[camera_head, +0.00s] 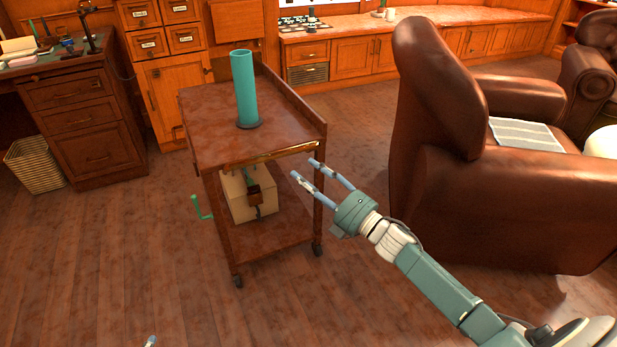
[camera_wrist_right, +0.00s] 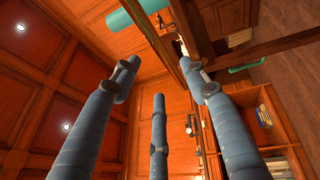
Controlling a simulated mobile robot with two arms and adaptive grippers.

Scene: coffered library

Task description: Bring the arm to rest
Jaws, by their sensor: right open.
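My right arm (camera_head: 440,285) reaches in from the lower right in the head view. My right gripper (camera_head: 309,170) is open and empty, near the right front corner of a wooden cart (camera_head: 200,150). I cannot tell whether its fingers touch the cart. In the right wrist view the three fingers of the right gripper (camera_wrist_right: 159,74) are spread with nothing between them. Of my left gripper, only a small tip (camera_head: 150,341) seems to show at the bottom edge of the head view; the rest is out of frame.
A teal cylinder (camera_head: 244,88) stands upright on the cart's top. A brown leather armchair (camera_head: 470,180) stands right of the cart. A desk (camera_head: 85,115) is at left. The front floor is clear.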

